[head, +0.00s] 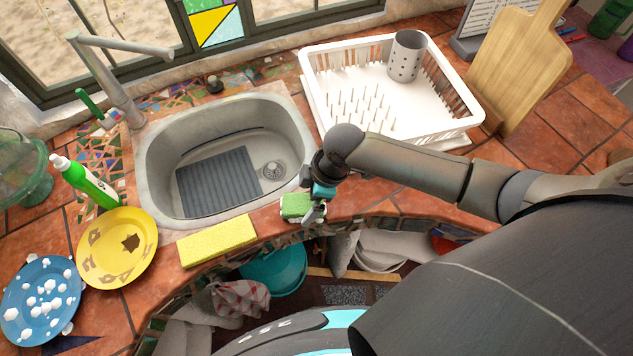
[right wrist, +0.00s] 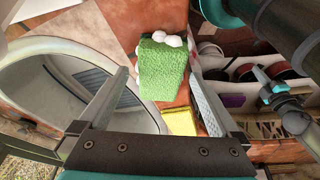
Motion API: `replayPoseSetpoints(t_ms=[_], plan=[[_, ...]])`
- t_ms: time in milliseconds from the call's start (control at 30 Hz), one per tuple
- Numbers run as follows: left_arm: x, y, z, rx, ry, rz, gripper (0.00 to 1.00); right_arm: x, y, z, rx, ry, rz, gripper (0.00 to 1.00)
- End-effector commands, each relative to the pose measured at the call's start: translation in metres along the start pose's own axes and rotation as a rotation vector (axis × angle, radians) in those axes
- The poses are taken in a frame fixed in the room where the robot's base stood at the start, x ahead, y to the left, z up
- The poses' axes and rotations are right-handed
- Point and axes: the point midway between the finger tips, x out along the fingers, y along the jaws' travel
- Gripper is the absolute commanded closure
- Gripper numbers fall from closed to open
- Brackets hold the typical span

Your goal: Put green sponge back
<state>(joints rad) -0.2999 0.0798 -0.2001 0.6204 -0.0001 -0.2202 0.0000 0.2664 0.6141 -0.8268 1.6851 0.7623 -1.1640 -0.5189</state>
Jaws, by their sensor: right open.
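The green sponge (head: 296,206) lies at the counter's front edge, right of the sink, with white foam on it. In the right wrist view the sponge (right wrist: 163,68) lies between the two fingers of my right gripper (right wrist: 158,76). These fingers are open, and I see no firm grip on it. In the head view my right gripper (head: 314,205) is at the sponge's right side and partly covers it. In the right wrist view, a dark and teal part at the right edge looks like my left gripper (right wrist: 280,92); its jaws are unclear.
The sink (head: 150,165) is left of the sponge. A yellow sponge (head: 217,241) lies at its front edge. A white dish rack (head: 330,85) stands behind my right arm. A yellow plate (head: 100,265), a foamy blue plate (head: 15,310) and a green bottle (head: 88,183) are at left.

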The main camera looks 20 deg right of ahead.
Motion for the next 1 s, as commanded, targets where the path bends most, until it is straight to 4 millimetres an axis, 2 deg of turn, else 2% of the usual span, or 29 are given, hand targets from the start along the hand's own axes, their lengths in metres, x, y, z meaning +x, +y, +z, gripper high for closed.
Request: replayPoseSetpoints(t_ms=[300,500,700,1000], plan=[[-0.010,0.000,-0.001,0.000,0.001,0.000,1.00,-0.064,0.001,0.000,-0.002,-0.001,0.002,0.01],[-0.012,0.000,-0.002,0.000,0.001,0.000,1.00,-0.094,0.001,0.000,-0.001,0.000,0.002,0.01],[-0.013,0.000,-0.002,0.000,0.001,0.000,1.00,-0.105,0.000,0.000,0.000,-0.001,-0.001,0.01],[-0.013,0.000,-0.001,0.000,0.000,0.000,1.00,-0.105,0.000,0.000,0.000,0.000,-0.001,0.01]])
